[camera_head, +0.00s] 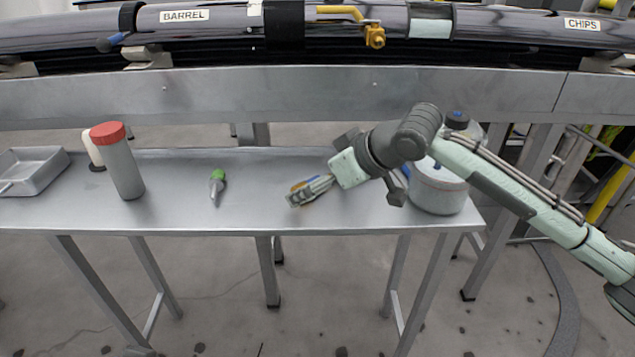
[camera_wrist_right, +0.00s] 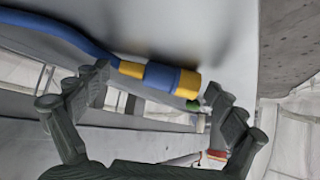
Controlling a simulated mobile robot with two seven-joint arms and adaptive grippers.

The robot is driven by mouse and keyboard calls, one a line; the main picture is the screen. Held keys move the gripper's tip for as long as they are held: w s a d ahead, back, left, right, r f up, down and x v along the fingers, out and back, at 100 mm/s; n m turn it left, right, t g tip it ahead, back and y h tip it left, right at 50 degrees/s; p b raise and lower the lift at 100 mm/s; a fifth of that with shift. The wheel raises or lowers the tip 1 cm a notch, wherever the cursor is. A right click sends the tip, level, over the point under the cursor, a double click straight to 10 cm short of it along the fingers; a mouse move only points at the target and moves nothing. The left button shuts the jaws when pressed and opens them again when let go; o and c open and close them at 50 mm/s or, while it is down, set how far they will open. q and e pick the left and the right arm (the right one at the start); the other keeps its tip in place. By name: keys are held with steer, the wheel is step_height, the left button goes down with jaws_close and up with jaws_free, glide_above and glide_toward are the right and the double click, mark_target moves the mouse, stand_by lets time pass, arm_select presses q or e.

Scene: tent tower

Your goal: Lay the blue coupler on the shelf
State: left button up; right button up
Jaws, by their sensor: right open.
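The coupler is blue with yellow bands (camera_wrist_right: 160,76) and joins a blue hose (camera_wrist_right: 60,32). In the wrist view it lies across the space between and just beyond my fingertips. In the head view only a small blue and orange bit of it (camera_head: 301,184) shows at my right gripper (camera_head: 298,198), low over the grey metal shelf (camera_head: 258,190). My right gripper, also in the wrist view (camera_wrist_right: 163,92), is open. I cannot tell whether its fingers touch the coupler. My left gripper is out of view.
A green-topped pointed tool (camera_head: 217,187) lies left of my gripper. A red-capped grey cylinder (camera_head: 123,168) and a metal tray (camera_head: 30,172) stand further left. A white round container (camera_head: 438,190) stands at the right end, behind my arm. A large dark pipe (camera_head: 340,22) runs behind.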

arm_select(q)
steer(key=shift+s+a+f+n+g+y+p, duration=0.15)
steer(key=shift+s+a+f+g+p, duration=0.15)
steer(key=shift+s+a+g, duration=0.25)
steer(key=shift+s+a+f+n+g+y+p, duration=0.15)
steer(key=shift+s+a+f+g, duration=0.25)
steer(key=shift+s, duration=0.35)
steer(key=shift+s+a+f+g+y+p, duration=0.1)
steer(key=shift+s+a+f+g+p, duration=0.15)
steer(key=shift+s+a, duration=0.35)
arm_select(e)
steer(key=v, duration=1.2)
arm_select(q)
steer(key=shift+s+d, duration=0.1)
arm_select(e)
steer(key=shift+d, duration=0.1)
